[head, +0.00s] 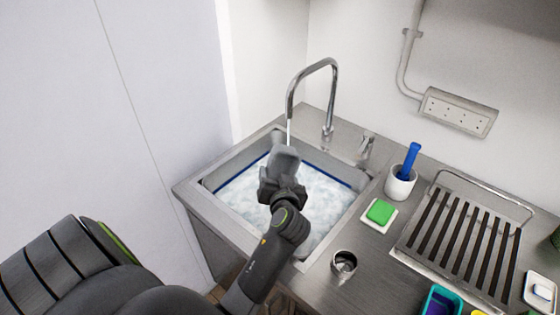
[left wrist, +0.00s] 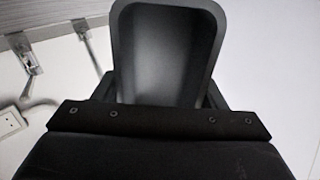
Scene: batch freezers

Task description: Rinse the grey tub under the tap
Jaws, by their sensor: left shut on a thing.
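The grey tub (head: 284,157) is held over the sink (head: 205,188), beneath the spout of the tap (head: 327,98). A thin stream of water comes down from the spout to the tub. My left gripper (head: 280,180) is shut on the tub, and its fingers are partly hidden behind the wrist. In the left wrist view the tub (left wrist: 168,60) shows its hollow inside, dark and empty-looking. The sink holds foamy, pale water. My right gripper is not in view.
Right of the sink stand a green sponge on a white dish (head: 380,212), a white pot with a blue-handled brush (head: 401,182), a metal cup (head: 344,262) and a slatted drying rack (head: 460,240). Coloured tubs (head: 440,301) sit at the front right. A pale wall panel (head: 150,110) stands left.

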